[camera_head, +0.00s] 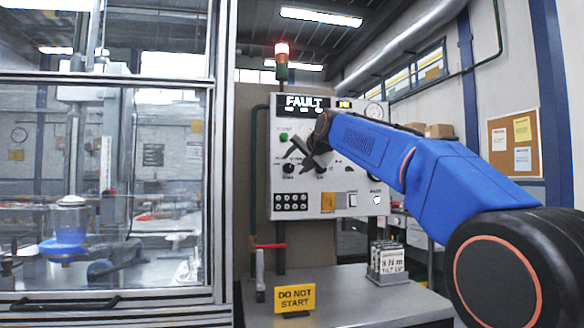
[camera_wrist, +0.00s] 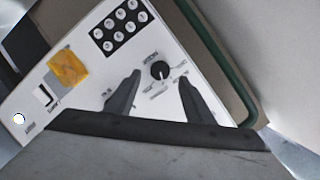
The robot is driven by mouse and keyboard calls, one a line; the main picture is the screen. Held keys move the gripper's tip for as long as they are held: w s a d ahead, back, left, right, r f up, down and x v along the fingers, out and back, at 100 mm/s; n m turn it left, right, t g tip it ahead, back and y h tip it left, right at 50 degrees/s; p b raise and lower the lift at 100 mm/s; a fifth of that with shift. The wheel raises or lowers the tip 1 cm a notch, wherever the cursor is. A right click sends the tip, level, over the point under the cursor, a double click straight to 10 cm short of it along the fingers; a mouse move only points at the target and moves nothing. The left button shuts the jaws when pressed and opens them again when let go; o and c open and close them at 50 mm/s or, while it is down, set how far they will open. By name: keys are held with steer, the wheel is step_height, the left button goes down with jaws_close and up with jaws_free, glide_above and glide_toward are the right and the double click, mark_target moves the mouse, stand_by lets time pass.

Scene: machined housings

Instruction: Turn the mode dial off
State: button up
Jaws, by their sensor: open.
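The control panel (camera_head: 330,195) is a pale upright board with a "FAULT" display at its top. A black dial (camera_head: 288,168) sits on its left side, above a block of round buttons; it also shows in the wrist view (camera_wrist: 160,70), with small labels around it. Its lettering and exact setting are too small to read. My gripper (camera_head: 299,152) is in front of the panel near this dial. In the wrist view my gripper (camera_wrist: 159,78) has its two dark fingers apart, with the dial appearing between and just beyond the tips. Nothing is held.
The button block (camera_wrist: 122,26) and an orange square (camera_wrist: 68,66) lie close to the dial. A "DO NOT START" sign (camera_head: 295,299) stands on the bench (camera_head: 350,300) below. A glazed enclosure (camera_head: 105,190) is at left.

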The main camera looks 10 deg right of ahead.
mark_target(290, 168)
steer(key=shift+x, duration=2.1)
steer(key=c, duration=1)
